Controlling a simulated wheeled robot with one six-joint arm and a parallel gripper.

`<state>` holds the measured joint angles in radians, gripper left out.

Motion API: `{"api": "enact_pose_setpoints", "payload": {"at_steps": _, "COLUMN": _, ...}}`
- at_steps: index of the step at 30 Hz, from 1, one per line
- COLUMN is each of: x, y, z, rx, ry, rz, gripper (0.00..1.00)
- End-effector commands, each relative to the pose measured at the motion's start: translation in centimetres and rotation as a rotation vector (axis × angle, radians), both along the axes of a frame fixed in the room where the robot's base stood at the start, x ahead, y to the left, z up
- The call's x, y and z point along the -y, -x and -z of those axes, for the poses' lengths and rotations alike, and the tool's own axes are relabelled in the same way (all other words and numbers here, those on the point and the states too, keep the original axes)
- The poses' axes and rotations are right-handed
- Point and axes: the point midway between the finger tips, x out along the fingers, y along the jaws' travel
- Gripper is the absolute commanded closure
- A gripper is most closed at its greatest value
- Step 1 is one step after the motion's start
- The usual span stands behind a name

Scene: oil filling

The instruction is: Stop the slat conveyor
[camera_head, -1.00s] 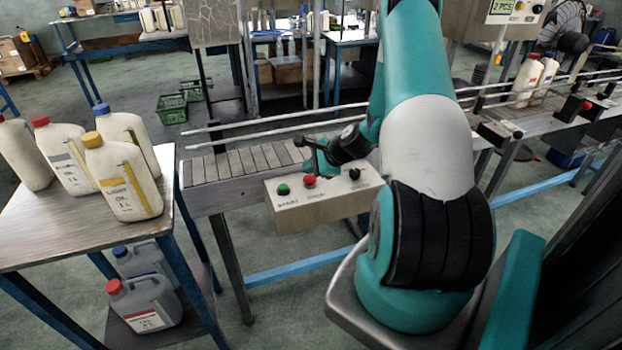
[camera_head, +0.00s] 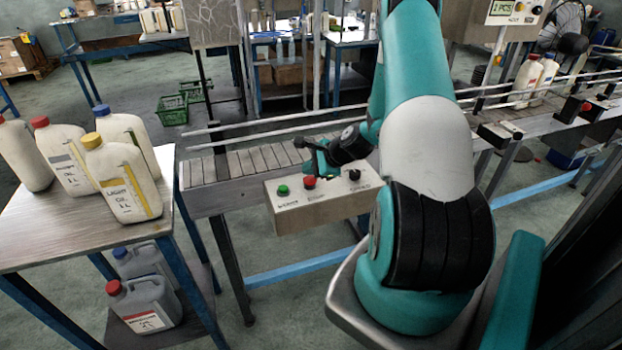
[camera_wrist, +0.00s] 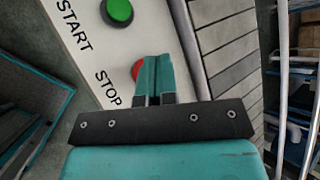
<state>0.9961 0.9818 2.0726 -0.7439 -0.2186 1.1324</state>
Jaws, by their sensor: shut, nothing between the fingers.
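The slat conveyor (camera_head: 240,161) runs across the middle of the head view, with a control box (camera_head: 325,209) on its near side. The box carries a green START button (camera_head: 283,190), a red STOP button (camera_head: 309,182) and a black knob (camera_head: 354,174). My gripper (camera_head: 307,157) is shut and empty, just above the box near the red button. In the wrist view my gripper (camera_wrist: 153,75) covers most of the red STOP button (camera_wrist: 136,70); the green button (camera_wrist: 119,11) shows beyond it. I cannot tell whether the fingertips touch the red button.
Guide rails (camera_head: 280,123) run above the conveyor. White bottles (camera_head: 527,80) stand on its far right part. At left, a table (camera_head: 60,232) holds several oil bottles (camera_head: 122,180), with grey jugs (camera_head: 145,303) on its lower shelf.

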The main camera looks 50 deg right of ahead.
Motion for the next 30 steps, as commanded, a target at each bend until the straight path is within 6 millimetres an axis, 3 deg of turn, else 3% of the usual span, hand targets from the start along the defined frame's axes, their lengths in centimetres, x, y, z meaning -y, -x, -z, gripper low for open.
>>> {"api": "enact_pose_setpoints", "payload": {"at_steps": 30, "x": -0.02, "y": -0.14, "z": 0.86, "rx": 0.000, "ry": 0.000, "rz": 0.000, "gripper": 1.00}}
